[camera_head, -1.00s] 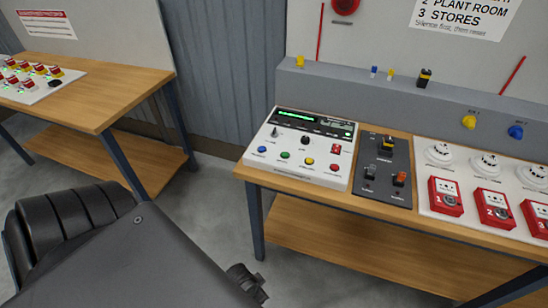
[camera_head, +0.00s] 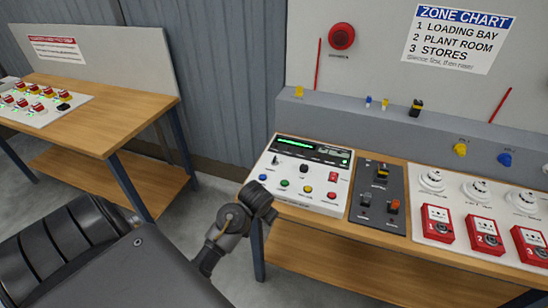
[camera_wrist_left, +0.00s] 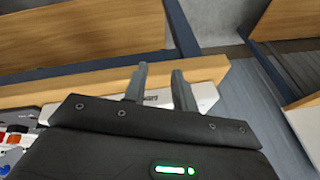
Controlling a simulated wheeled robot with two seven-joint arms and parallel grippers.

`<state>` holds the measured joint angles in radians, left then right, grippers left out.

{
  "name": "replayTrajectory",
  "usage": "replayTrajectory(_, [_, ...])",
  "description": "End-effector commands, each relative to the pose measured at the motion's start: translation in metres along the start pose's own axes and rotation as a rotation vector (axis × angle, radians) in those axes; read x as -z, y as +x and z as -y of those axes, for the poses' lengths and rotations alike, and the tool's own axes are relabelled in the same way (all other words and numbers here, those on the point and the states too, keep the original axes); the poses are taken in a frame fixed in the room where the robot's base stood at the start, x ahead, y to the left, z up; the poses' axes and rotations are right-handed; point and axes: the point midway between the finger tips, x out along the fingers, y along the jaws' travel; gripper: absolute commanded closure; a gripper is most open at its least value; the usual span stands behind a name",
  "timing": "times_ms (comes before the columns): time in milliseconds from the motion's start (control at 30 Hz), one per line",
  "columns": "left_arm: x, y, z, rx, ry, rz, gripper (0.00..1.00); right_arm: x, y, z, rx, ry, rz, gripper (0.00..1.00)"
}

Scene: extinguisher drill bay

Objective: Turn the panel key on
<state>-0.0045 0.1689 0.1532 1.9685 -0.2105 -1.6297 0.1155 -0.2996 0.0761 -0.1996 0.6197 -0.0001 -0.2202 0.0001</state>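The white control panel (camera_head: 301,172) stands on the right-hand wooden bench, with a green-lit display and a row of coloured buttons. A small upright silver-dark piece (camera_head: 275,160) at its left may be the key; its position is too small to read. A black knob (camera_head: 304,168) sits near the middle. My left arm's dark end (camera_head: 258,198) is at the panel's front left corner; its fingers are not clear there. In the left wrist view my left gripper (camera_wrist_left: 160,72) has two grey fingers apart, empty, over the panel's front edge (camera_wrist_left: 207,96). My right gripper is not in view.
A dark switch board (camera_head: 378,196) is right of the panel, then red call points (camera_head: 437,223) and white detectors (camera_head: 432,180). A grey ledge (camera_head: 340,120) runs behind. Another bench (camera_head: 110,105) stands at the left, with open floor between.

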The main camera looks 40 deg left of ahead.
Motion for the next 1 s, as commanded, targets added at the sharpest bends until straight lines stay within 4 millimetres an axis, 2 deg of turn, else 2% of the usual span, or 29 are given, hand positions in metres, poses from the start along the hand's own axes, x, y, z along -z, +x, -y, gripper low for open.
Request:
replayTrajectory(33, [0.027, 0.003, 0.016, 0.011, -0.033, -0.006, 0.73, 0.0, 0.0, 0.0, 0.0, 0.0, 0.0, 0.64])
replayTrajectory(200, [0.118, 0.001, 0.076, 0.007, -0.171, -0.008, 0.73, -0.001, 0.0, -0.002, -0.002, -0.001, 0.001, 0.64])
replayTrajectory(300, [0.16, -0.008, 0.101, -0.025, -0.24, -0.01, 0.73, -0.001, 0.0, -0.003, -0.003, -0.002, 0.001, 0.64])
replayTrajectory(400, [0.19, -0.018, 0.116, -0.06, -0.286, -0.014, 0.73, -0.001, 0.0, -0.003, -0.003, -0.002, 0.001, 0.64])
replayTrajectory(533, [0.21, -0.027, 0.126, -0.091, -0.316, -0.018, 0.73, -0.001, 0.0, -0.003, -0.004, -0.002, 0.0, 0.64])
replayTrajectory(767, [0.217, -0.029, 0.129, -0.102, -0.325, -0.018, 0.73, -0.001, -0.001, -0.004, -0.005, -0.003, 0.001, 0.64])
replayTrajectory(867, [0.217, -0.023, 0.128, -0.101, -0.324, -0.016, 0.73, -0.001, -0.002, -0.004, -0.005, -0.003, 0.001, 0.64])
replayTrajectory(1000, [0.216, -0.002, 0.127, -0.099, -0.323, -0.013, 0.73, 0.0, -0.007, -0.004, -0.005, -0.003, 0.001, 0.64])
